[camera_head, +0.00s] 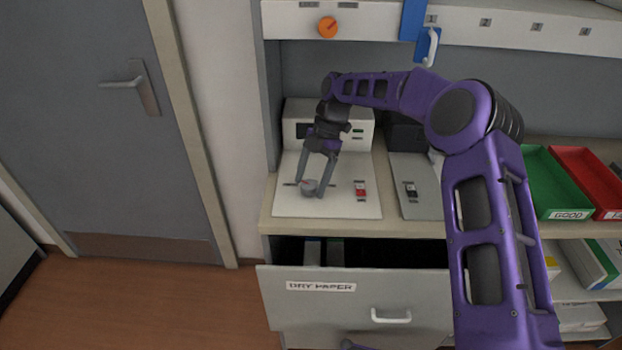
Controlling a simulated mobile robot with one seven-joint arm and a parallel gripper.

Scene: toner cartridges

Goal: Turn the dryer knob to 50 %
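The likely dryer knob is a small grey round knob (310,187) on the flat white front panel (335,208) of a white machine (360,122) on the counter. A small reddish mark shows on the knob; its exact setting is too small to read. My gripper (312,190) points down at the knob with its two fingers apart, one on each side of it. I cannot tell whether the fingers touch the knob. My purple arm reaches in from the right and hides part of the counter.
A red switch (360,190) sits right of the knob. A second panel with a black switch (411,190) is further right. An open drawer labelled "DRY PAPER" (330,300) juts out below. Green (556,190) and red (590,175) trays stand right. An orange knob (328,27) is above.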

